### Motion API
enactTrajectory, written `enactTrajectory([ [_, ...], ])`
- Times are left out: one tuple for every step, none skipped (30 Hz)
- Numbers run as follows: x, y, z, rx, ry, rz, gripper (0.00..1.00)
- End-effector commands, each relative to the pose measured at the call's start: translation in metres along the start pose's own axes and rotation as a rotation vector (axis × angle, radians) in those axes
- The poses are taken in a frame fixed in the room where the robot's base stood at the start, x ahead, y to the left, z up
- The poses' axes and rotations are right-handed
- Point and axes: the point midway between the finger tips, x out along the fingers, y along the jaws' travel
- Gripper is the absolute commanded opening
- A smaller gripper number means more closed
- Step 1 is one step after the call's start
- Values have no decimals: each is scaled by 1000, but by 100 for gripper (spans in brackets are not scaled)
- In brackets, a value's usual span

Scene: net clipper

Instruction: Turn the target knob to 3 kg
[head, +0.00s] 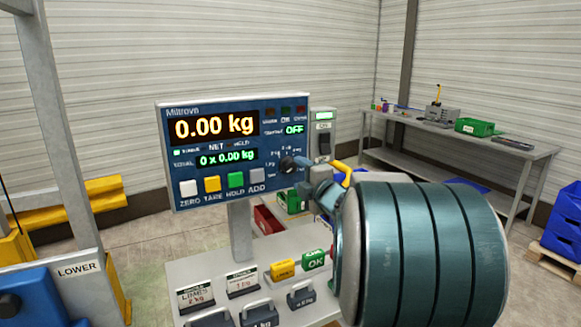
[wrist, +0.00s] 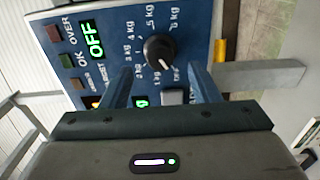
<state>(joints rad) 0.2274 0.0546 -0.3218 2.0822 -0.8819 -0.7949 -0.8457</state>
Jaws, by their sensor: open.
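The target knob (wrist: 159,48) is black and round, on the blue scale panel (wrist: 200,20), with a printed ring of kg marks around it. The green target display (wrist: 92,40) reads OFF. My gripper (wrist: 160,75) is open and empty, its two blue fingers pointing at the panel on either side of the knob's lower end in the wrist view. The knob appears just beyond the fingertips; I cannot tell whether they touch it.
The main display (head: 214,127) reads 0.00 kg. ZERO, TARE, HOLD and ADD buttons (head: 235,180) line the panel's bottom. A switch box (head: 324,135) stands at its right. Labelled weights (head: 259,314) and cards lie on the bench below. A workbench (head: 460,135) is at the back right.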

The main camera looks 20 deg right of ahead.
Motion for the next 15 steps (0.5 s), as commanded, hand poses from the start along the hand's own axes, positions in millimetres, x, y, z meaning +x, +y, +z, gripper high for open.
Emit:
enactTrajectory([
  [10,1,0,-1,1,-2,56],
  [15,1,0,0,1,-2,56],
  [21,1,0,-1,1,-2,56],
  [25,1,0,-1,1,-2,56],
  [29,1,0,-1,1,-2,56],
  [34,1,0,0,0,-1,56],
  [36,1,0,0,0,-1,56],
  [39,1,0,0,0,-1,56],
  [42,1,0,0,0,-2,56],
  [44,1,0,0,-1,-1,56],
  [46,1,0,0,-1,-1,56],
  [47,1,0,0,-1,0,56],
  [48,1,0,0,-1,0,56],
  [48,0,0,0,-1,0,56],
  [49,0,0,0,-2,0,56],
])
